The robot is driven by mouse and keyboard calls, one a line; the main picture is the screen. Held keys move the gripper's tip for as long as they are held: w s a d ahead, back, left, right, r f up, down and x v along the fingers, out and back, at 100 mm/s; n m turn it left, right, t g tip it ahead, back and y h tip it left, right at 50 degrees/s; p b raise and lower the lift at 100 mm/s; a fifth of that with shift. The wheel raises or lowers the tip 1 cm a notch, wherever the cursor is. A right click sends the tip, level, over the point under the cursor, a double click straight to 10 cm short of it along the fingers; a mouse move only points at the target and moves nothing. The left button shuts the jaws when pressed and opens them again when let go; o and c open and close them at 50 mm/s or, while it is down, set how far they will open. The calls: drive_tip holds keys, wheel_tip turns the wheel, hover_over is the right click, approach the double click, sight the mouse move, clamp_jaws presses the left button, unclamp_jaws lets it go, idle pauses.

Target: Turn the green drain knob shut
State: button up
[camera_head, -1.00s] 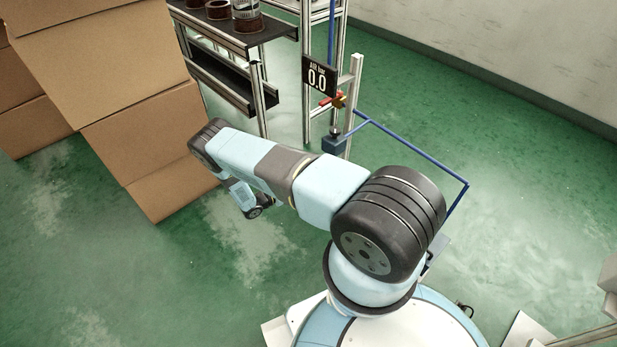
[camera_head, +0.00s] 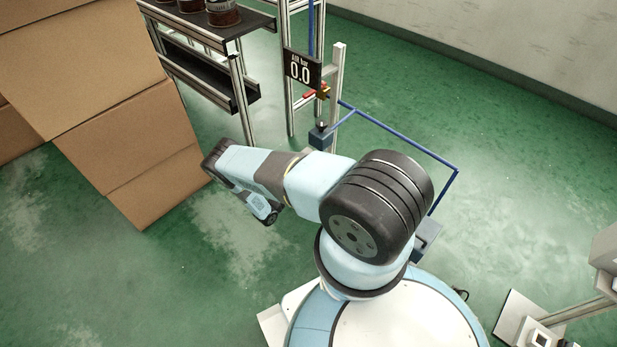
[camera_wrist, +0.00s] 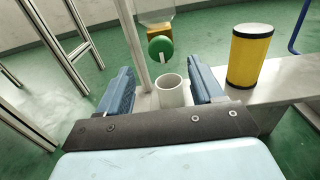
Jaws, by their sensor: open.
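In the wrist view the green drain knob (camera_wrist: 160,48) is a round disc with a short white mark, slightly tilted from vertical. It sits in front of a brass-coloured body (camera_wrist: 158,33) under a clear bowl (camera_wrist: 155,10). My gripper (camera_wrist: 161,88) is open, its two blue fingers wide apart with nothing held. The knob shows ahead of the fingers, apart from them and between them in the picture. In the head view I cannot make out the knob or the gripper fingers.
A white cup (camera_wrist: 172,92) stands below the knob, showing between my fingers. A yellow cylinder (camera_wrist: 248,57) stands at right on a grey ledge (camera_wrist: 288,82).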

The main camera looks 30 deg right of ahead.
drive_tip(key=x, duration=0.6)
drive_tip(key=shift+d, duration=0.3)
drive_tip(key=shift+w, duration=0.1)
drive_tip(key=c, duration=1)
drive_tip(key=shift+n, duration=0.4)
drive_tip(key=shift+w+a+f+n, duration=0.1)
drive_tip(key=shift+n, duration=4.2)
drive_tip(key=shift+w+a+f+n, duration=0.1)
drive_tip(key=shift+n, duration=4.2)
